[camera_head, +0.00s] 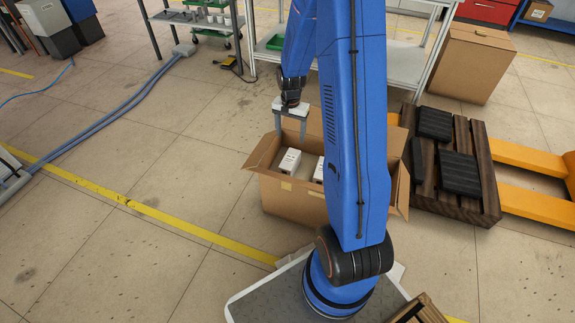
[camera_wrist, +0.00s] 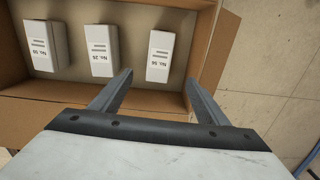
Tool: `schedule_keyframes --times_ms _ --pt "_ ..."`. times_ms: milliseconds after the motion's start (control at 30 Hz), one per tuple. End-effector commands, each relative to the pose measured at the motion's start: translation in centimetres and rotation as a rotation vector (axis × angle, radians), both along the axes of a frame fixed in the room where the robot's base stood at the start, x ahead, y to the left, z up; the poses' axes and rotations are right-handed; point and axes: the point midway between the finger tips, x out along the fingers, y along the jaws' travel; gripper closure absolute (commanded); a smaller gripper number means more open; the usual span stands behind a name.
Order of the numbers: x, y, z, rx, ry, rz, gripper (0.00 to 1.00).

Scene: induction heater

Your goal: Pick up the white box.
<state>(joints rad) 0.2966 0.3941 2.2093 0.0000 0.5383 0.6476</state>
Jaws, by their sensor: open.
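Three white boxes with printed labels stand in a row inside an open cardboard box (camera_head: 285,197). In the wrist view they are the left white box (camera_wrist: 40,47), the middle white box (camera_wrist: 99,50) and the right white box (camera_wrist: 160,55). In the head view one white box (camera_head: 289,162) shows at the left, and another (camera_head: 318,172) is partly hidden by my arm. My gripper (camera_head: 290,143) is open and empty at the cardboard box. In the wrist view its fingers (camera_wrist: 156,90) point toward the right white box, apart from it.
The cardboard box's raised flaps (camera_head: 263,150) surround the opening. A wooden pallet (camera_head: 485,185) with black items and a yellow pallet jack (camera_head: 540,190) stand to the right. A metal table (camera_head: 405,65) and a large carton (camera_head: 470,62) stand behind. The floor at left is mostly clear.

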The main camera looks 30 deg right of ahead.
Motion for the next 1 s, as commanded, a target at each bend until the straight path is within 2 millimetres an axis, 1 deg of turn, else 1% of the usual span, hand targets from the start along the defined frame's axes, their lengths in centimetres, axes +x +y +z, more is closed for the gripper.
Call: schedule_keyframes --times_ms 33,100,500,633,867,1000 --pt "-0.1 0.0 -1.0 0.001 0.003 0.000 0.31" --pt "-0.1 0.0 -2.2 0.001 0.003 0.001 0.31" --pt "-0.1 0.1 -8.4 0.000 0.003 0.001 0.31" --pt "-0.1 0.1 -9.7 0.000 0.001 0.001 0.31" --pt "-0.1 0.1 -10.5 0.000 0.000 0.001 0.31" --pt "-0.2 0.2 -11.6 0.001 0.002 0.001 0.31"
